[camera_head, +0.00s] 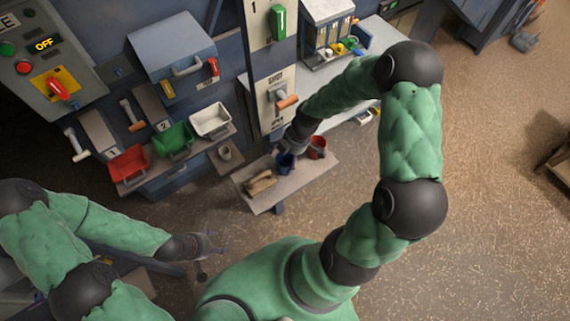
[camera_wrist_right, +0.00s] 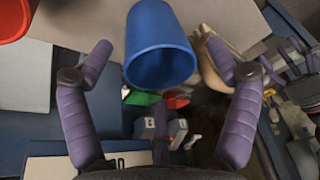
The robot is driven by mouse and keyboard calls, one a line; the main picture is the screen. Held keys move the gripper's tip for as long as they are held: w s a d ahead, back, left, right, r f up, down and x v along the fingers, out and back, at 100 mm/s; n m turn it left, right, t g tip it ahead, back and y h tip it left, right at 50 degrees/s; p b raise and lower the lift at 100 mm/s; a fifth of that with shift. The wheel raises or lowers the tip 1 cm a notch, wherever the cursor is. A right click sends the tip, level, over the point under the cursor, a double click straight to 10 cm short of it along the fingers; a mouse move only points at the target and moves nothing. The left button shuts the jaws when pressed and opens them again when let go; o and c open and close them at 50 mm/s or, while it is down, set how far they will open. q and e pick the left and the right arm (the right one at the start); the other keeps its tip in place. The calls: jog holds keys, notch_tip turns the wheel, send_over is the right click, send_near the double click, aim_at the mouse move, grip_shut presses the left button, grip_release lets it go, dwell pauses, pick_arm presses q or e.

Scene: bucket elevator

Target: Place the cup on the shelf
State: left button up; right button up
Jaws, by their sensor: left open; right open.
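A blue cup (camera_head: 286,162) is at the small grey shelf (camera_head: 310,175), partly hidden by my right gripper (camera_head: 285,148). In the right wrist view, the blue cup (camera_wrist_right: 160,40) lies between the two spread fingers of my right gripper (camera_wrist_right: 160,62), with its mouth toward the bottom of the picture. The fingers are open, with a gap visible on both sides of the cup. A red cup (camera_head: 317,147) stands just right of the blue one; part of it shows at the wrist view's top left (camera_wrist_right: 12,18). My left gripper (camera_head: 208,246) is open and empty, away from the shelf.
A tan brush-like object (camera_head: 261,183) lies on the shelf's left part. Red (camera_head: 129,164), green (camera_head: 174,141) and white (camera_head: 211,120) bins sit on a ledge at left. A lever panel (camera_head: 281,98) rises behind the shelf. The floor at right is largely clear.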

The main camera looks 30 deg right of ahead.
aim_at(283, 163)
jog(key=x, duration=0.4)
jog(key=shift+f, duration=0.1)
jog(key=shift+c, duration=0.3)
jog(key=c, duration=1.1)
